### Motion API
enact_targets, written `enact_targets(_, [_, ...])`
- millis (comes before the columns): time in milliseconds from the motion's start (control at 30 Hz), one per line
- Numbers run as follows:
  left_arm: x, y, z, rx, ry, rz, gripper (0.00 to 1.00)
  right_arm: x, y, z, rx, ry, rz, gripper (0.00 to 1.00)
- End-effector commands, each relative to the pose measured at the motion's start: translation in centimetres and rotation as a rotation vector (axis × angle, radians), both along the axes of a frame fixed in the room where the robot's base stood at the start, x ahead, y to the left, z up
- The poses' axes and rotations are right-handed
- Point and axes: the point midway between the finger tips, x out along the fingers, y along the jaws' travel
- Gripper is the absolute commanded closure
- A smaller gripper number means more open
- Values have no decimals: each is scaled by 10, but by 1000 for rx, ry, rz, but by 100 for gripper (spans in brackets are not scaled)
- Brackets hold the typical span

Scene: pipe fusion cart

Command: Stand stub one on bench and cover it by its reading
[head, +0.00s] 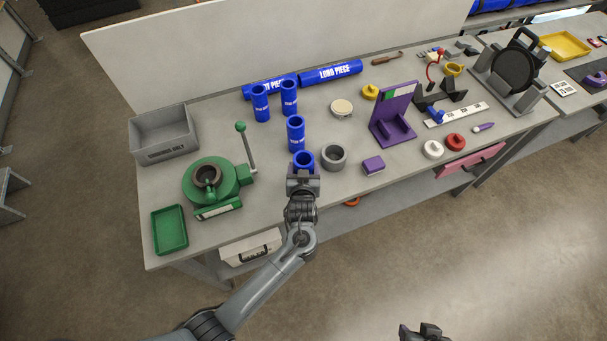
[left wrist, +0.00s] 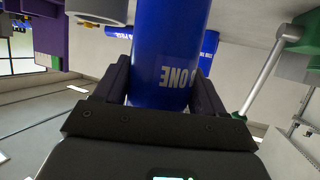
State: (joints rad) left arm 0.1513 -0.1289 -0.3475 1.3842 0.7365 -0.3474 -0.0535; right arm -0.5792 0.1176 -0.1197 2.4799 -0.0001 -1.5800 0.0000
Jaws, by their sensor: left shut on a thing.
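Stub one (head: 304,158) is a blue open-topped tube at the front middle of the bench (head: 265,205). My left gripper (head: 303,172) is shut on it from the front. In the left wrist view the stub (left wrist: 168,50) fills the space between the fingers, its "ONE" lettering upside down. I cannot tell whether its base touches the bench. Several other blue stubs (head: 295,133) stand behind it. A yellow cap (head: 370,92), a white cap (head: 433,149) and a red cap (head: 455,141) lie to the right. My right gripper (head: 421,331) is at the bottom edge, partly cut off.
A green device with a lever (head: 210,182), a green tray (head: 170,230) and a grey bin (head: 164,135) are left. A purple stand (head: 393,112) is behind right.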

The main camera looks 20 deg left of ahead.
Motion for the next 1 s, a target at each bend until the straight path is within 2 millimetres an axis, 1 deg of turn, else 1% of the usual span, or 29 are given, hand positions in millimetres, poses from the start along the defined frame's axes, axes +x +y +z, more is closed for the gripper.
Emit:
enact_targets(100, [0,0,-15,3,1,-1,73,0,1,-1,3,-1,-1,57])
enact_targets(233, [0,0,-26,1,-2,-1,73,0,1,-2,4,0,-1,57])
enact_targets(667, [0,0,-32,0,-1,-1,73,0,0,-4,-1,0,2,57])
enact_targets(700, [0,0,-32,0,0,0,27,0,0,-4,-2,1,3,57])
enact_targets(833, [0,0,-31,1,0,0,7,0,-1,-4,-6,0,5,57])
enact_targets(867, [0,0,-31,1,0,0,4,0,-1,-4,-7,1,5,57])
enact_targets(1000, [0,0,-31,1,0,0,4,-1,-1,-4,-7,1,5,57])
